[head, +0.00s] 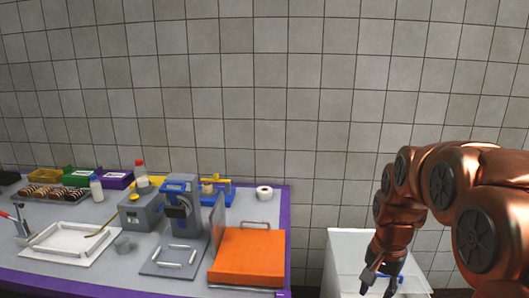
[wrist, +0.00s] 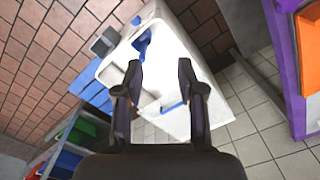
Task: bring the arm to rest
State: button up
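My copper arm reaches in from the right of the head view, bent downward. My gripper (head: 376,286) hangs low at its end, in front of a white basin-like unit (head: 345,262) to the right of the worktable. In the wrist view my gripper (wrist: 159,72) has its two dark fingers apart, with nothing between them. The white unit (wrist: 188,65) lies beyond the fingers. Its distance from them is hard to tell.
The grey worktable with a purple edge (head: 285,225) fills the left. It carries an orange board (head: 248,258), a white tray (head: 75,240), a grey press (head: 182,205) and pastries (head: 52,192). Coloured bins (wrist: 75,140) show lower left in the wrist view. Tiled floor (wrist: 262,122) is clear.

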jog(key=s+a+f+n+g, duration=0.1)
jog(key=s+a+n, duration=0.2)
jog(key=s, duration=1)
jog(key=s+a+f+n, duration=0.1)
jog(key=s+a+n, duration=0.2)
jog(key=s, duration=0.9)
jog(key=shift+s+a+n+g, duration=0.25)
jog(key=shift+s+n+g, duration=0.15)
jog(key=shift+n, duration=0.8)
